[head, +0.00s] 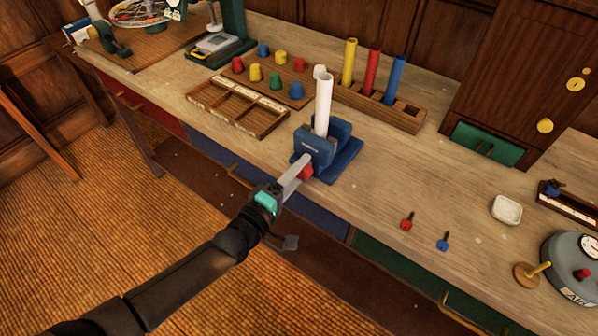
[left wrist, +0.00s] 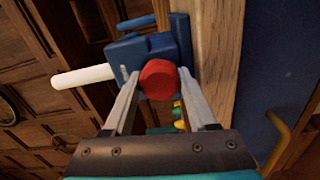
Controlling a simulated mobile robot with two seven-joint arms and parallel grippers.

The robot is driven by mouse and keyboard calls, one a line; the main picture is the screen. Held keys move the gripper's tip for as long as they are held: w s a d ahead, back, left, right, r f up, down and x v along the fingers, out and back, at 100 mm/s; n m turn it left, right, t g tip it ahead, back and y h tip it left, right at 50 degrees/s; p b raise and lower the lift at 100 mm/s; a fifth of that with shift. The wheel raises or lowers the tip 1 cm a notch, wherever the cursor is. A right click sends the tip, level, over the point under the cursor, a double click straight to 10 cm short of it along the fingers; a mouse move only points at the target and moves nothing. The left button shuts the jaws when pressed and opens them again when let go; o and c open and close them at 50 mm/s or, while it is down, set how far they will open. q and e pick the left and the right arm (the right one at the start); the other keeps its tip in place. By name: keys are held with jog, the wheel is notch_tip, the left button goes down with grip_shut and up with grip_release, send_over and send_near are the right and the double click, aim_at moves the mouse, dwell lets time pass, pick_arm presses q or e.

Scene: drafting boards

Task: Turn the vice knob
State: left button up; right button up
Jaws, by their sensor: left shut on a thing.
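The blue vice (head: 338,160) stands at the front edge of the wooden bench, with a white rod (head: 324,103) upright in it. Its red knob (head: 306,172) faces the front, partly hidden by my gripper in the head view. My left gripper (head: 301,171) reaches the knob from the front left and is shut on it. In the left wrist view the round red knob (left wrist: 158,79) sits between the two fingers of my left gripper (left wrist: 160,85), with the blue vice body (left wrist: 140,52) behind it. My right gripper is not in view.
A rack with yellow, red and blue rods (head: 373,102) and a peg board with colored pegs (head: 275,76) stand behind the vice. Red (head: 407,222) and blue (head: 443,240) small keys, a white dish (head: 507,209) and a grey gauge drum (head: 575,268) lie to the right.

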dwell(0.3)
pick_arm(q)
jog(key=o, duration=1.4)
jog(key=shift+c, duration=0.2)
